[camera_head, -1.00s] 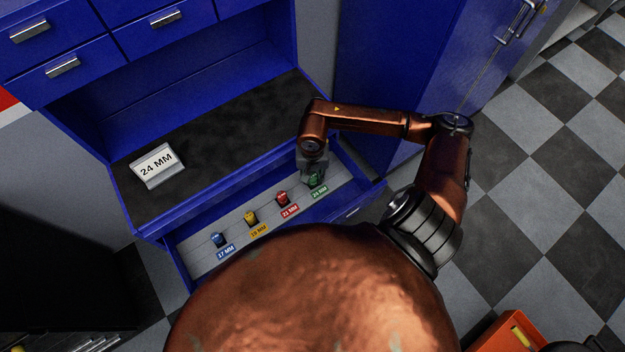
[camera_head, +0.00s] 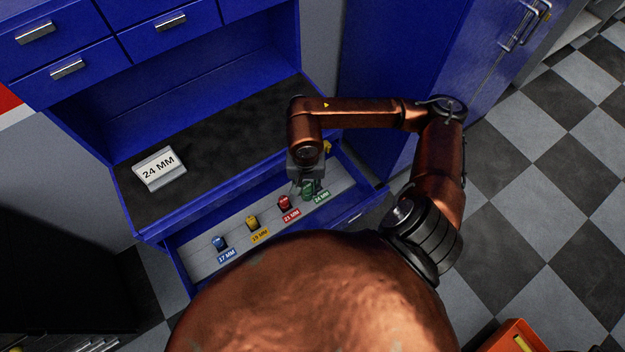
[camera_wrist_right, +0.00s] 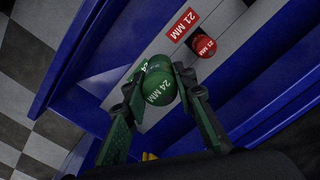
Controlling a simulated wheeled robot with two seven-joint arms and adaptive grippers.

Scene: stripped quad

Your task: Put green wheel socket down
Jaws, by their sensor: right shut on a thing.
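The green wheel socket (camera_head: 308,191), marked 24 MM, is over the open drawer (camera_head: 200,262), beside the green 24 MM label (camera_head: 321,197). My right gripper (camera_wrist_right: 160,76) is shut on the socket (camera_wrist_right: 160,88), with one finger on each side of it in the wrist view. In the head view my right gripper (camera_head: 304,184) points down into the drawer's right part. I cannot tell whether the socket touches the drawer floor. My left gripper is not in view.
Blue (camera_head: 219,243), yellow (camera_head: 252,223) and red (camera_head: 285,202) sockets stand in the drawer by their labels. A 24 MM sign (camera_head: 159,168) stands on the dark worktop (camera_head: 220,130).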

